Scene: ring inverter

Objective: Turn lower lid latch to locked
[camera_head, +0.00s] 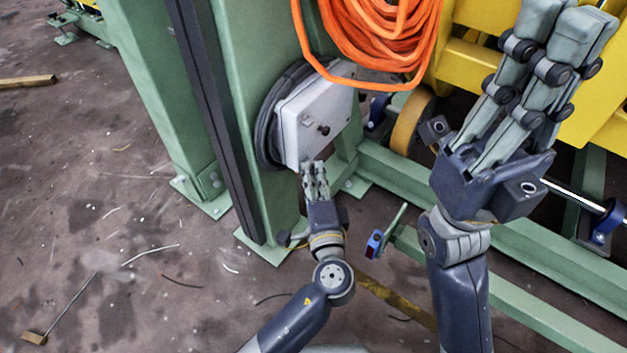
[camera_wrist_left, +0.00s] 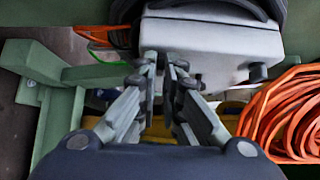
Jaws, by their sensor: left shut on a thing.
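A pale grey box with a lid (camera_head: 312,122) is mounted on the green post, and it also shows in the left wrist view (camera_wrist_left: 215,45). A dark knob (camera_head: 323,129) sticks out of the lid; a dark knob also shows in the left wrist view (camera_wrist_left: 258,72). My left gripper (camera_head: 314,168) is at the lid's lower edge, with its fingertips (camera_wrist_left: 167,62) close together, shut on a small part there. That part, seemingly the lower lid latch, is mostly hidden by the fingers, so its turn cannot be read. My right gripper (camera_head: 565,28) is raised at the right, away from the box.
An orange coiled cable (camera_head: 385,35) hangs just above and right of the box. The green post (camera_head: 240,110) and a low green beam (camera_head: 480,240) stand close by. Yellow framework (camera_head: 475,65) is behind my right gripper. The floor at left is mostly open, with scattered debris.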

